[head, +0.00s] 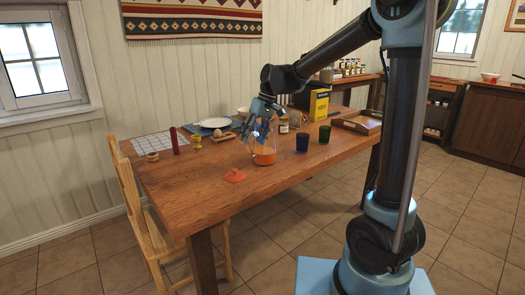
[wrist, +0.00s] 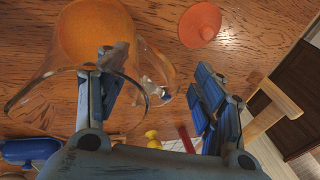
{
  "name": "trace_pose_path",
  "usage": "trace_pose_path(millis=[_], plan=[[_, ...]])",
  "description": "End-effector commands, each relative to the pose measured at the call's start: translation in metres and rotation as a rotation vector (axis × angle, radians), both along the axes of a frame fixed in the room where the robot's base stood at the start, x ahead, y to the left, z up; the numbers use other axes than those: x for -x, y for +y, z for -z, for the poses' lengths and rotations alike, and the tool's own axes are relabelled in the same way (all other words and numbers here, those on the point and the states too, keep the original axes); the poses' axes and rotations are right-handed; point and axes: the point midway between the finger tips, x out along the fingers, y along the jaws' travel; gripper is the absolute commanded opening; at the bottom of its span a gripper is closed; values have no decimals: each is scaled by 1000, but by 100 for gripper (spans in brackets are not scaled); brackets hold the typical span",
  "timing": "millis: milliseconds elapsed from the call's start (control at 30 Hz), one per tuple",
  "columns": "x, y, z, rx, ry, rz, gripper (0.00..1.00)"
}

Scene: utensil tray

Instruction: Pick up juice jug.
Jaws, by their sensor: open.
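The juice jug is a clear glass jug with orange juice (head: 264,158) in its lower part, upright on the wooden table near its front edge. In the wrist view the jug (wrist: 95,35) fills the upper left, its open rim facing the camera. My gripper (head: 259,132) points down at the top of the jug. In the wrist view my gripper (wrist: 162,82) is open, its two fingers spread apart. The left finger overlaps the jug's rim and the right finger is outside the glass. I cannot tell whether the left finger is inside the mouth or touches it.
An orange disc-like lid (head: 234,175) lies left of the jug. A blue cup (head: 302,142) and a green cup (head: 324,134) stand to the right, a yellow box (head: 318,103) behind. A dark red cylinder (head: 174,141) stands left. The table's front (head: 220,208) is bare.

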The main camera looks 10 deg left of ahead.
Motion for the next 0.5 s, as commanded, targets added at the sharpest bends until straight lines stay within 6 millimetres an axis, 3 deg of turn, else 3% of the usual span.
trace_pose_path(millis=[167,433,500], plan=[[0,0,0,0,0,0,62],[0,0,0,0,0,0,3],[0,0,0,0,0,0,0]])
